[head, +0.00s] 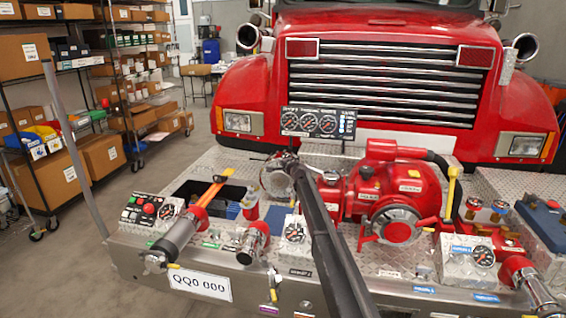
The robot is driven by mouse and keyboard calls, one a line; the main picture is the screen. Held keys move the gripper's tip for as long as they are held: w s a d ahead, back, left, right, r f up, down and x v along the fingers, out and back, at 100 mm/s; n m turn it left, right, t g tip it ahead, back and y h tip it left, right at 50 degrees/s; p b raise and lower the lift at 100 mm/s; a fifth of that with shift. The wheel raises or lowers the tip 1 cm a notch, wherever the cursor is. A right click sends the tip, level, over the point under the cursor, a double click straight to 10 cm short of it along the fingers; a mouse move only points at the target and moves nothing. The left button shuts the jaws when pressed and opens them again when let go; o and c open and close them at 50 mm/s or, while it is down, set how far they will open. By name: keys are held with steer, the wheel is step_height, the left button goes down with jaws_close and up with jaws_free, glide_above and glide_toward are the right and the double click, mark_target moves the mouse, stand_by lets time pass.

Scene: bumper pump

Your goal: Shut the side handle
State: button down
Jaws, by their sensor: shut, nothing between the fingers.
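An orange-yellow lever handle (213,190) stands tilted up to the right above the left silver-and-red pipe fitting (180,233). A yellow lever handle (451,192) stands nearly upright at the right side of the red pump (390,195). I cannot tell from this view which one is the side handle. My dark arm reaches from the bottom middle over the bumper. My gripper (281,158) is at its far end, small and shut, near a silver round fitting left of the pump. It appears apart from both levers. The arm hides part of the bumper behind it.
The diamond-plate bumper (400,262) carries gauges, capped outlets (252,242) and a dark recess. A gauge panel (318,123) stands before the red truck's grille (390,85). Shelves with boxes (103,155) stand left. The floor left of the bumper is clear.

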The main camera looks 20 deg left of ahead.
steer(key=s+a+r+p, duration=0.1)
steer(key=s+a, duration=0.3)
steer(key=s, duration=0.6)
steer(key=shift+s+a+r+p, duration=0.3)
steer(key=shift+a+r+p, duration=0.1)
steer(key=shift+r, duration=0.15)
steer(key=s+d+f+n+g+h, duration=0.1)
steer(key=s+d+f+n+g, duration=0.15)
steer(key=s+d, duration=0.6)
steer(key=s+d+f+n+g+h, duration=0.15)
steer(key=s+d+f, duration=0.25)
steer(key=d, duration=0.9)
steer(key=s+d+f+n+g+h, duration=0.2)
steer(key=s+d+f+n, duration=0.15)
steer(key=s+d, duration=0.55)
steer(key=s+d+f+n+g+h, duration=0.1)
steer(key=s+d+f+g+h, duration=0.1)
steer(key=s+d, duration=1.1)
steer(key=s+d+f+n+g+h, duration=0.1)
steer(key=s+d+f+g+h, duration=0.2)
steer(key=s+d, duration=1)
steer(key=shift+s+d+f+g+h, duration=0.25)
steer(key=shift+d+g+h, duration=0.25)
steer(key=shift+d, duration=0.6)
steer(key=shift+s, duration=0.2)
